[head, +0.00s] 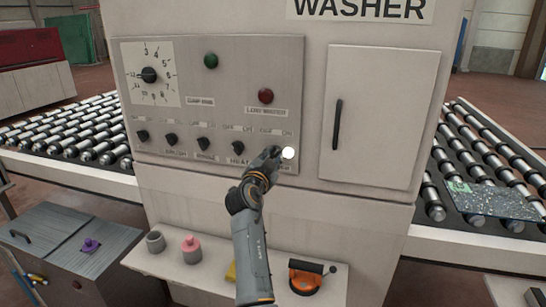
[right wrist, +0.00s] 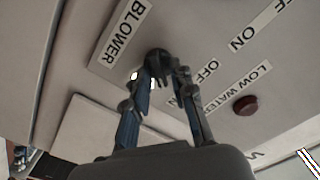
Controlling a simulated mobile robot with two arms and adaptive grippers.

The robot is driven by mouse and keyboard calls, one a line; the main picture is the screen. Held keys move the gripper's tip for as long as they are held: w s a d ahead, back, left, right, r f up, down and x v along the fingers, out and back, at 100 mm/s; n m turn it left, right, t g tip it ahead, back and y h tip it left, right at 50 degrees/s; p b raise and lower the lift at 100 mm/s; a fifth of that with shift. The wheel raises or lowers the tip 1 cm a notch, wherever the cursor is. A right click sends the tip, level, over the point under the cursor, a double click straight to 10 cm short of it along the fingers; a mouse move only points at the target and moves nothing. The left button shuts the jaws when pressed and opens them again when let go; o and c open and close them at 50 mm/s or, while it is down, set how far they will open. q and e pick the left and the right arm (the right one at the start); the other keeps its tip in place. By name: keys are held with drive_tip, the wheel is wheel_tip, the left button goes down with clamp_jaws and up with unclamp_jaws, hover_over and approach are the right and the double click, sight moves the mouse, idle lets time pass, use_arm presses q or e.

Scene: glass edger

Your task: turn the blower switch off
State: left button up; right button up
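The blower switch is a dark knob (right wrist: 157,57) on the washer panel, beside the BLOWER label (right wrist: 122,33) in the right wrist view. OFF (right wrist: 207,71) and part of ON are printed on its other side. My right gripper (right wrist: 165,70) has its fingertips at the knob, one finger on each side, with a gap still visible between them. The left finger looks close to or against the knob; contact is unclear. In the head view my right gripper (head: 272,154) covers the knob, so its setting cannot be read there. My left gripper is not in view.
Several similar knobs (head: 238,148) stand in a row to the left. A red button (head: 266,96) and green button (head: 211,61) sit above. A white light spot (head: 288,152) shows beside the gripper. A cabinet door handle (head: 337,124) projects to the right. A shelf (head: 160,268) juts out below.

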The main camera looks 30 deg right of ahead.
clamp_jaws()
drive_tip(key=shift+n, duration=0.4)
drive_tip(key=shift+n+b, duration=0.65)
drive_tip(key=shift+n, duration=0.35)
drive_tip(key=n, duration=0.2)
drive_tip(key=shift+n, duration=0.4)
drive_tip(key=n, duration=0.3)
drive_tip(key=shift+w+r, duration=0.1)
drive_tip(key=shift+r, duration=0.05)
drive_tip(key=n+p, duration=0.1)
drive_tip(key=n, duration=0.4)
drive_tip(key=shift+n, duration=0.3)
